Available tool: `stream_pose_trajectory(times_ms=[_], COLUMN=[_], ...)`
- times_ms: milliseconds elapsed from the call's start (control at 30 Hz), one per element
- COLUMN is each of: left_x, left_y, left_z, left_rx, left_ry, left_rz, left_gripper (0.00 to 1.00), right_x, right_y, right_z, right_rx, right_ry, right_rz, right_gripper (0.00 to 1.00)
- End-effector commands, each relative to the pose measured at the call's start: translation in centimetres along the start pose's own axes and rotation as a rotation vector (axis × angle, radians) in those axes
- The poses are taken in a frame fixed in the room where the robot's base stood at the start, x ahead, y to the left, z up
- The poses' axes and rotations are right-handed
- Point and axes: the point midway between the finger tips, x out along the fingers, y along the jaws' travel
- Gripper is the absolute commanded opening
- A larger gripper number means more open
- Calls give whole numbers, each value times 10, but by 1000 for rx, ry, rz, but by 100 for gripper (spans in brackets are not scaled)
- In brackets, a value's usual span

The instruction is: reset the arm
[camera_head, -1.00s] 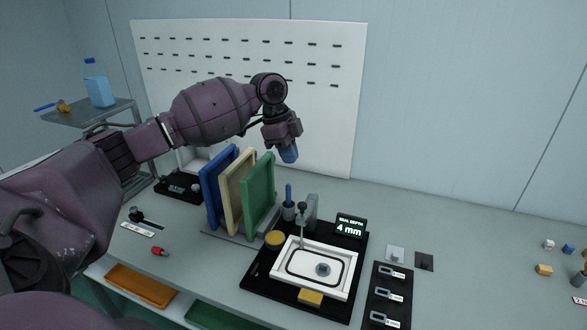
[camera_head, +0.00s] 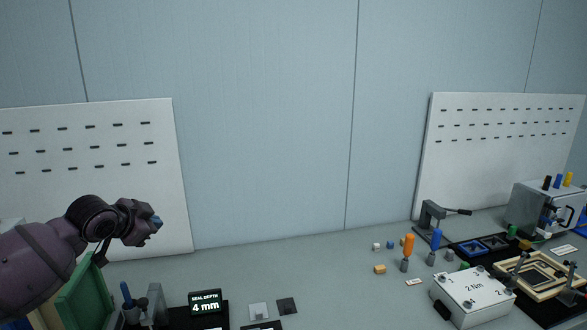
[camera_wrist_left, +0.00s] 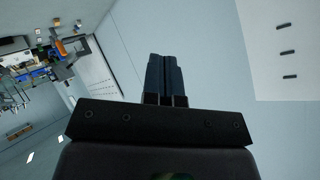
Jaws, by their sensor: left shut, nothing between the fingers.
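My left arm comes in from the left in the head view. Its left gripper (camera_head: 156,222) is raised above the bench, in front of the left white pegboard (camera_head: 90,170), with its fingers pointing right. In the left wrist view the two dark blue fingers of the left gripper (camera_wrist_left: 167,75) are together with nothing between them. The gripper touches nothing that I can see. My right gripper is in neither view.
A white "2 Nm" box (camera_head: 474,297), orange (camera_head: 408,246) and blue (camera_head: 435,240) handled tools and a second pegboard (camera_head: 500,150) are at right. The bench middle (camera_head: 325,275) is largely clear.

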Motion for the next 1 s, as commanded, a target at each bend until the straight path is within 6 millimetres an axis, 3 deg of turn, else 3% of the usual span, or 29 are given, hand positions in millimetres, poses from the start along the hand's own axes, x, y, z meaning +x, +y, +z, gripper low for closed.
stream_pose_trajectory(times_ms=[33,200,367,667,1000], left_x=[9,19,17,-9,-56], left_y=[23,79,130,218,320], left_z=[5,21,47,112,209], left_rx=[-32,-124,-213,-366,-564], left_ry=[52,196,280,311,132], left_rz=[-19,-93,-139,-219,-264], left_gripper=[0,0,0,0,0], right_x=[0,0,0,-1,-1], right_y=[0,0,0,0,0], right_z=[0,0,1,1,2], right_rx=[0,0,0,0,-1], right_ry=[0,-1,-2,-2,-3], right_rz=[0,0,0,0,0], right_gripper=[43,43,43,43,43])
